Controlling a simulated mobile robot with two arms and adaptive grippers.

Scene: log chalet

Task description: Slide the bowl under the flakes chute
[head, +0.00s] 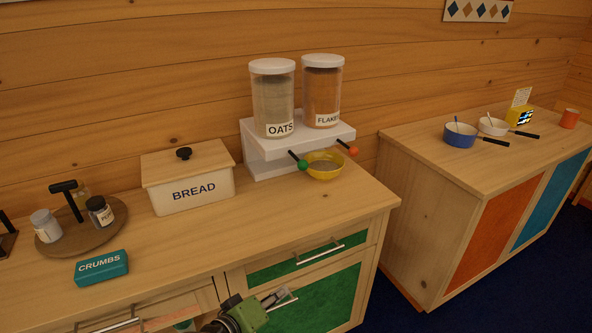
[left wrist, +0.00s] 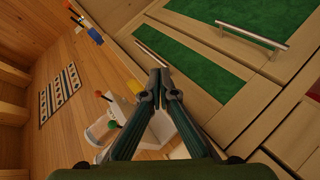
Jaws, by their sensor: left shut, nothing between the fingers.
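The yellow bowl (head: 325,168) stands on the counter under the front edge of the white dispenser stand (head: 268,148). It sits between the green lever knob (head: 303,165) and the orange lever knob (head: 353,151), partly hidden by the levers. The flakes canister (head: 322,92) is on the right of the stand and the oats canister (head: 272,103) on the left. The chutes are hidden. My left gripper (head: 272,299) is low in front of the drawers, below the counter and well apart from the bowl. Its fingers are shut and empty in the left wrist view (left wrist: 161,84).
Drawer handles (head: 320,256) stick out near my gripper. The counter in front of the bowl is clear. A second cabinet (head: 430,190) stands right, past a gap.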

